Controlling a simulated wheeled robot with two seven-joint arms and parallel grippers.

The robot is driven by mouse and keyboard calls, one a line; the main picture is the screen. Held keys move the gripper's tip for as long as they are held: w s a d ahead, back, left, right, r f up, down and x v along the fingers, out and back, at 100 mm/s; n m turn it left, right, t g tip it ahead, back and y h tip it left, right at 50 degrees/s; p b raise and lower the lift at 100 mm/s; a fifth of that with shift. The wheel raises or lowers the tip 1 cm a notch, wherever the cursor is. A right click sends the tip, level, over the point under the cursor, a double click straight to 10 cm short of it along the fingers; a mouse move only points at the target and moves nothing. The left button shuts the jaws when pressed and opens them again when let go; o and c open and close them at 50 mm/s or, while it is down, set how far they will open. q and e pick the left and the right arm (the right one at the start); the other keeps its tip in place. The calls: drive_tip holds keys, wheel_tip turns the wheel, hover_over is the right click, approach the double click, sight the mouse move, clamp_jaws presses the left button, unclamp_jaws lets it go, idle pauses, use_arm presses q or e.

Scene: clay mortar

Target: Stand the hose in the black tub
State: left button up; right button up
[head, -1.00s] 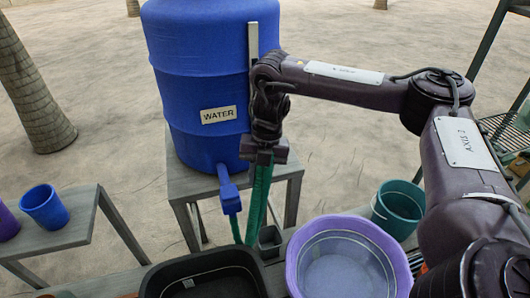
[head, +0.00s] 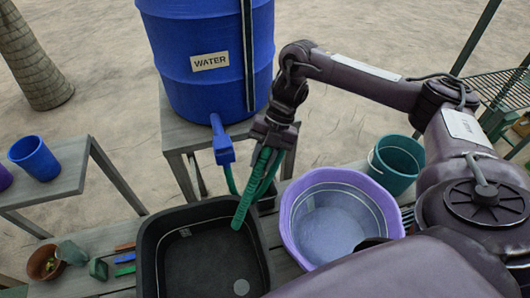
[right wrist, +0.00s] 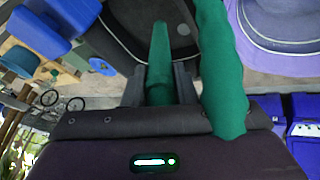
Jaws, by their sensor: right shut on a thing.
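The green hose (head: 256,178) runs from the blue tap (head: 222,145) of the water barrel and loops up into my right gripper (head: 268,146). The gripper is shut on the hose. The hose's free end hangs down and left over the right rim of the black tub (head: 152,232), above its inside. In the right wrist view the hose end (right wrist: 160,50) sticks out between the fingers (right wrist: 160,85), and a second hose strand passes beside them. The tub is empty apart from a pale round mark on its floor. My left gripper is not in view.
A purple basin (head: 287,225) stands just right of the tub, with a teal bucket (head: 397,160) behind it. The blue water barrel (head: 205,85) stands on a stand behind. Small pots and tools (head: 72,252) lie left of the tub. A blue cup (head: 34,158) sits on the side table.

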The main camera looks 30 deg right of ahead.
drive_tip(key=b, duration=0.9)
approach(243, 208)
drive_tip(key=f, duration=0.4)
drive_tip(key=shift+w+a, duration=0.25)
drive_tip(key=shift+a, duration=0.05)
drive_tip(key=shift+b+x, duration=1.85)
drive_tip(key=shift+x, duration=2.05)
drive_tip(key=shift+a+r, duration=0.1)
drive_tip(key=shift+a, duration=0.05)
drive_tip(key=o, duration=0.9)
drive_tip(key=shift+o, duration=0.5)
drive_tip(key=o, duration=0.8)
drive_tip(key=shift+c, duration=0.2)
